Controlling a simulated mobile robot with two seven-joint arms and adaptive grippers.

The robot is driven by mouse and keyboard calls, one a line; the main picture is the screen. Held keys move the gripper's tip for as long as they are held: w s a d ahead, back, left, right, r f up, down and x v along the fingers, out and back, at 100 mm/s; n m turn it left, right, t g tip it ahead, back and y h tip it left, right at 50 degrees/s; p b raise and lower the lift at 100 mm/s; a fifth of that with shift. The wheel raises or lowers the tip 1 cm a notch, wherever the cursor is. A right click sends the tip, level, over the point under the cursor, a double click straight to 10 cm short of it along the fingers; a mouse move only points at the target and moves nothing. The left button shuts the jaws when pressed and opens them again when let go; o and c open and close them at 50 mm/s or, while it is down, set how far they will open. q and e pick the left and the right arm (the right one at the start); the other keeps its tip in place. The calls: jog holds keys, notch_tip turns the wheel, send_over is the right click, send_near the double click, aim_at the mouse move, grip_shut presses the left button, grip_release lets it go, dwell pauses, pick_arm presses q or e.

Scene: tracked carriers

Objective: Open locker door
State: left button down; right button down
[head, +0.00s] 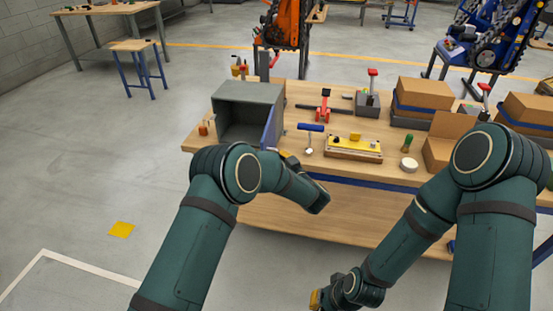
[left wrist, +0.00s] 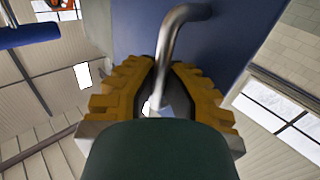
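The grey locker (head: 236,91) stands on the left part of the workbench, with its front open and its inside visible. Its blue door (head: 269,128) hangs at the right side, swung out toward me and seen nearly edge-on. In the left wrist view the blue door panel (left wrist: 225,35) carries a bent metal handle (left wrist: 168,38). My left gripper (left wrist: 163,68) has its yellow fingers closed around this handle. In the head view my left arm mostly hides that gripper. My right gripper (head: 315,299) hangs low at the bottom, away from the locker; its finger opening is unclear.
On the wooden workbench (head: 225,134), a blue-topped T-shaped piece (head: 311,128) and a yellow-topped fixture (head: 354,147) stand right of the door. Brown boxes (head: 424,93) and a white disc (head: 408,164) are farther right. The floor left of the bench is mostly clear.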

pick_arm(q)
jog(key=shift+d, duration=0.25)
jog(key=shift+f, duration=0.1)
jog(key=c, duration=1)
grip_release()
jog(key=shift+s, duration=0.1)
jog(key=v, duration=1.2)
